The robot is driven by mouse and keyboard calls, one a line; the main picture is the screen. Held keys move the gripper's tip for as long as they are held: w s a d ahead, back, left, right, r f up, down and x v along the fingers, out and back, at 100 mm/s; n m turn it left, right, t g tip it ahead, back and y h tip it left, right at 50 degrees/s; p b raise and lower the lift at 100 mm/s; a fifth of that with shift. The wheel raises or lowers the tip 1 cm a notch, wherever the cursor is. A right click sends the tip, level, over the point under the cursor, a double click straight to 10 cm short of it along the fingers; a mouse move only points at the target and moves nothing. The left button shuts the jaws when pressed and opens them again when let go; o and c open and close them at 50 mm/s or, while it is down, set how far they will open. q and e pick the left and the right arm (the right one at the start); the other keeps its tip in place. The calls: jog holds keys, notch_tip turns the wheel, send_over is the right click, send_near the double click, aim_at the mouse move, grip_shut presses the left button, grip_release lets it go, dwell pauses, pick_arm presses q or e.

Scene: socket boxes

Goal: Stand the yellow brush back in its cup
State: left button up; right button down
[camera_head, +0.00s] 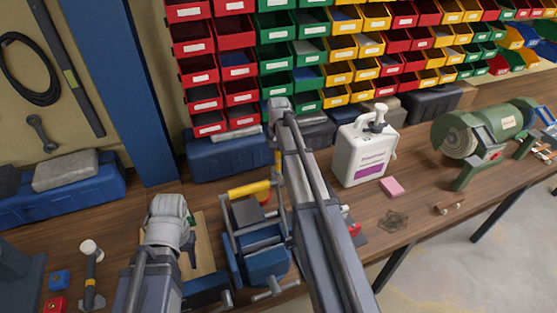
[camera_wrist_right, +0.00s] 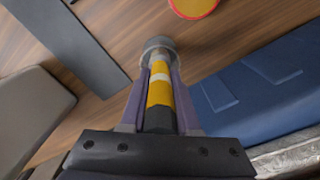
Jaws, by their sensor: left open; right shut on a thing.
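In the right wrist view the yellow brush (camera_wrist_right: 160,92), with a white band, a dark part near the palm and a round grey end, is between the fingers of my right gripper (camera_wrist_right: 163,82), which is shut on it. In the head view a bit of the brush's yellow (camera_head: 277,157) shows below the right wrist, above the bench; the arm hides much of this gripper. A round yellow thing with a red rim (camera_wrist_right: 195,4) is on the wood beyond the brush; I cannot tell whether it is the cup. My left gripper (camera_head: 189,250) is low over a wooden board, mostly hidden by its wrist.
Blue toolboxes (camera_head: 228,158) line the back, under racks of coloured bins (camera_head: 300,50). A white jug (camera_head: 362,155), a pink block (camera_head: 391,187) and a green grinder (camera_head: 480,135) are to the right. A hammer (camera_head: 91,270) is at left.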

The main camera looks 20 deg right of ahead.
jog(key=c, duration=0.6)
grip_release()
jog(key=shift+o, duration=0.2)
jog(key=shift+r, duration=0.15)
notch_tip(320, 180, up, 8)
jog(key=p, duration=0.7)
jog(key=shift+f+p, duration=0.2)
jog(key=shift+p, duration=0.2)
